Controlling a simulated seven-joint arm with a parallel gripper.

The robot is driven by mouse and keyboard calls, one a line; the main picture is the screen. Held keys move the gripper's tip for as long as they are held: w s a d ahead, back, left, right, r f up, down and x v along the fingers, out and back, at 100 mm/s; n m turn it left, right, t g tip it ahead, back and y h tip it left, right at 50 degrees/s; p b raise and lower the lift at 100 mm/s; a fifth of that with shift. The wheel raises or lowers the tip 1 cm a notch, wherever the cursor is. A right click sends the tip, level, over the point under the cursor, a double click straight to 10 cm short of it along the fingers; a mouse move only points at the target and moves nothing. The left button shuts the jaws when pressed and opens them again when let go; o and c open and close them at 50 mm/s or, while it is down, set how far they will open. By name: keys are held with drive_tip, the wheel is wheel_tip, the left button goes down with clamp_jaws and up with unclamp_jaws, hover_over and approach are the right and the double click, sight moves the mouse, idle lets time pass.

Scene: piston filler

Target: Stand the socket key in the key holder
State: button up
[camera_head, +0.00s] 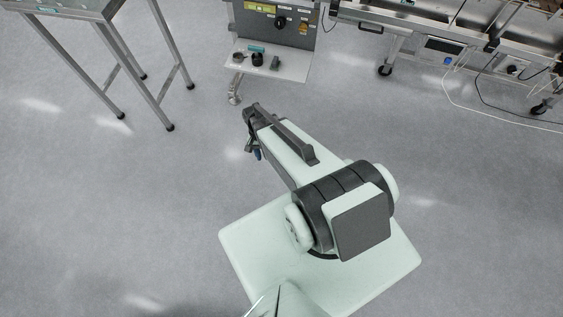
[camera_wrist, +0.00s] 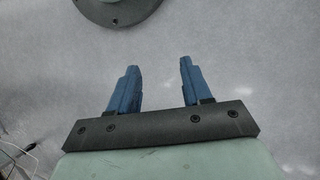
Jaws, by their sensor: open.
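My gripper (camera_wrist: 159,68) shows in the wrist view with its two blue fingers apart and nothing between them, above bare floor. In the head view my gripper (camera_head: 254,150) hangs over the floor, in front of and below a small light shelf (camera_head: 290,71) on a grey control panel, apart from it. On the shelf stand small dark round items (camera_head: 257,59) beside a teal label. They are too small for me to tell which is the socket key or the key holder.
The grey control panel (camera_head: 303,32) with knobs rises behind the shelf. A metal-legged table (camera_head: 160,55) stands at the upper left. A steel machine on castors (camera_head: 440,45) stands at the upper right, with cables on the floor. The floor between is clear.

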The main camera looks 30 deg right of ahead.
drive_tip(key=s+a+r+n+g, duration=0.1)
drive_tip(key=s+n, duration=0.3)
drive_tip(key=s, duration=0.5)
drive_tip(key=s+a+n+g, duration=0.1)
drive_tip(key=s+a+n, duration=0.1)
drive_tip(key=s, duration=0.8)
drive_tip(key=shift+r+n, duration=0.4)
drive_tip(key=shift+n, duration=0.5)
